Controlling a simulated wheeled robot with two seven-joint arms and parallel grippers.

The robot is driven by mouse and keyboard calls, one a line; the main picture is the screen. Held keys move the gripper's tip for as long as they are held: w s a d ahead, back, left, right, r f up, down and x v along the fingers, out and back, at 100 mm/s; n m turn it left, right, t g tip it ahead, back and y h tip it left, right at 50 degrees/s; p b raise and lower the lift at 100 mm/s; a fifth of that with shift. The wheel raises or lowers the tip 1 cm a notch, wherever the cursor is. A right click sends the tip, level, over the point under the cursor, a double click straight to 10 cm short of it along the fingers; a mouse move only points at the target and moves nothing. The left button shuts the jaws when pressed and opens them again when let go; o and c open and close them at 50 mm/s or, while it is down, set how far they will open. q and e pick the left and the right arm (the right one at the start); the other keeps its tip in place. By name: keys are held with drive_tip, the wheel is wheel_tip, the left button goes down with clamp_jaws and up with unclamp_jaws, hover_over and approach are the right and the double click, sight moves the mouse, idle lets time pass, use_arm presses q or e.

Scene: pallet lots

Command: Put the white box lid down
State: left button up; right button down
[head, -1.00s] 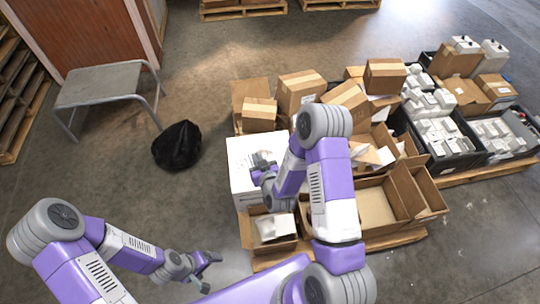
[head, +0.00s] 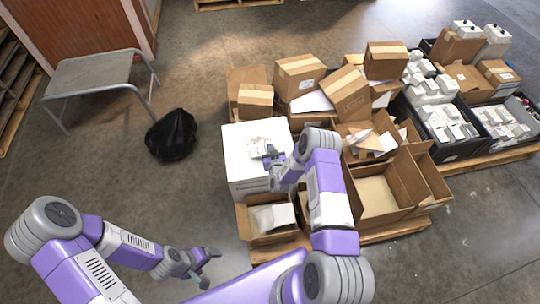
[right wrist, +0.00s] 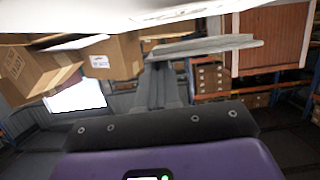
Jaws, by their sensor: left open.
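A white box (head: 247,178) stands at the left front of the loaded pallet. Its white top, with a printed label, looks like the lid (head: 240,137); I cannot tell whether it is seated or raised. My right gripper (head: 268,153) is over the right part of that top, and whether its fingers touch or grip it is unclear. In the right wrist view a white surface with a label (right wrist: 120,14) fills the top edge, close to the right gripper (right wrist: 165,68). My left gripper (head: 212,267) is open and empty, low in front of the pallet.
Several brown cartons (head: 300,74) stand behind the white box. An open carton (head: 268,217) is in front of it and another (head: 378,195) to its right. A black bag (head: 171,135) and a grey stool (head: 90,75) stand left, with bare floor between bag and pallet.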

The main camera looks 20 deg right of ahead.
wheel_tip(320, 180, down, 4)
drive_tip(key=shift+r+b, duration=0.25)
drive_tip(key=shift+b, duration=0.5)
drive_tip(key=shift+f, duration=0.1)
drive_tip(key=shift+f, duration=0.15)
drive_tip(key=c, duration=1.3)
unclamp_jaws()
